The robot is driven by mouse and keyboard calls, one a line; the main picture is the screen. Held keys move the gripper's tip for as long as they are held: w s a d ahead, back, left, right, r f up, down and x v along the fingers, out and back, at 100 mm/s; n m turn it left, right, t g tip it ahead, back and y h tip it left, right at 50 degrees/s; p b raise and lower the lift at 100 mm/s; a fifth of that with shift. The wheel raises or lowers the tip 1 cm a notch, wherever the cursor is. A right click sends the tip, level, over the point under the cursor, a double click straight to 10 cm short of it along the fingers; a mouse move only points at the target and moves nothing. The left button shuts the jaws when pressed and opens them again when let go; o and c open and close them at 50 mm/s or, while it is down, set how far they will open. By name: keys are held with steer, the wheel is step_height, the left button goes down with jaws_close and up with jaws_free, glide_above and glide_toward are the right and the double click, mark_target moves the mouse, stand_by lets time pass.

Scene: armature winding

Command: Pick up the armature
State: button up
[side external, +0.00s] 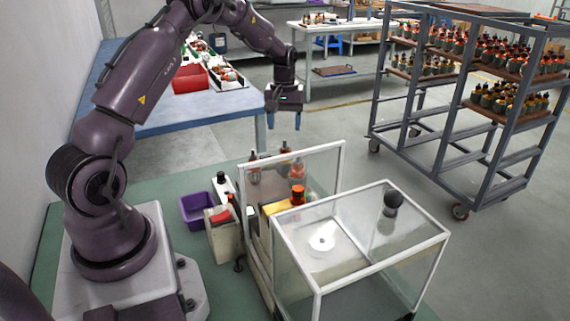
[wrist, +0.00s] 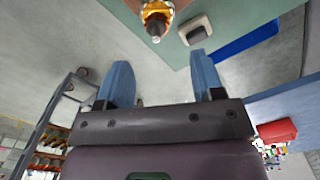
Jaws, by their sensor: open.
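My gripper (side external: 285,121) hangs in the air with its two blue fingers pointing down, apart and empty. It is above and behind the framed clear panel. In the wrist view the fingers (wrist: 163,68) are spread with nothing between them. An armature (wrist: 157,18) with an orange and metallic body shows beyond the fingertips at the top edge, partly cut off. In the side view an orange-topped armature (side external: 297,195) stands upright by the machine. More armatures (side external: 285,157) show at the clear panel, partly behind it. I cannot tell which one the wrist view shows.
A clear box with a white frame (side external: 447,237) stands in front of the panel. A purple bin (side external: 197,210) is left of the machine. A wheeled rack (side external: 376,95) holding many armatures is at right. A blue table (side external: 180,122) with a red bin (side external: 190,79) is behind.

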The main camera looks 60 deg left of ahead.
mark_target(285, 147)
step_height(285, 147, down, 3)
steer(key=shift+r, duration=0.2)
steer(key=f, duration=0.2)
steer(key=d+f, duration=0.1)
steer(key=f, duration=0.2)
steer(key=shift+s, duration=0.15)
steer(key=shift+f, duration=0.1)
jaws_close()
